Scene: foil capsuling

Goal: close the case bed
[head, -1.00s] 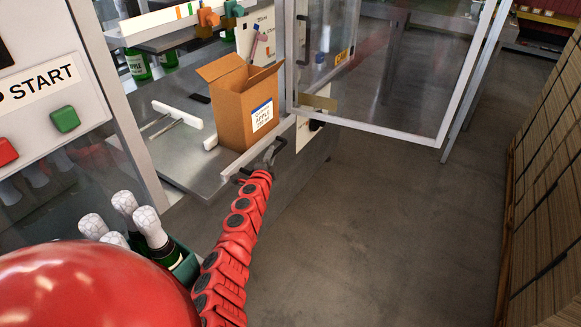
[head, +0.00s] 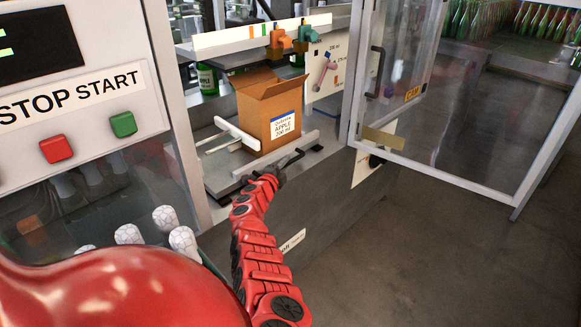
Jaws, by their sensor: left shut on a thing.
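The case bed (head: 228,178) is a grey metal plate with a pale front rail, low in the machine's opening. An open brown cardboard case (head: 258,128) with an apple label stands upright on it, close to the white guide bars (head: 238,133). My left gripper (head: 281,169) is at the bed's front, shut on the dark handle (head: 293,158) at the rail. The fingers are small and partly hidden there. My right gripper is out of view.
A framed glass door (head: 455,167) stands open at the right. A panel with a red button (head: 56,149) and a green button (head: 123,124) is at the left. Foil-topped bottles (head: 183,241) stand below it. The floor at right is clear.

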